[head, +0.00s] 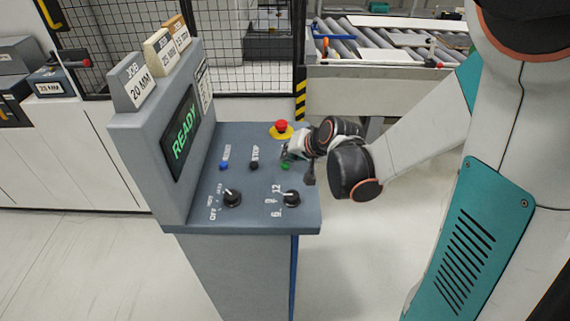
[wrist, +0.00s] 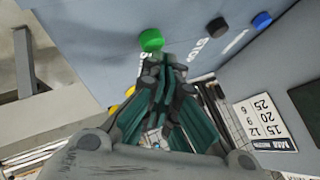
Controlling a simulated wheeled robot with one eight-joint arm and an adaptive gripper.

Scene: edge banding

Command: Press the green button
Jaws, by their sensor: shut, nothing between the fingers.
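The green button (head: 285,165) is on the grey control panel (head: 240,205), to the right of a black button and a blue button. In the wrist view the green button (wrist: 151,40) stands just beyond my fingertips. My gripper (head: 288,156) is over the right part of the panel, close to the green button. It is shut and empty, and its fingertips (wrist: 165,62) show together in the wrist view. I cannot tell whether the tips touch the button.
A red emergency stop (head: 281,126) on a yellow base is just behind my gripper. Two black rotary knobs (head: 232,198) are at the panel's front. A screen (head: 181,136) reading "READY" stands at the left. A roller conveyor (head: 380,45) is at the back.

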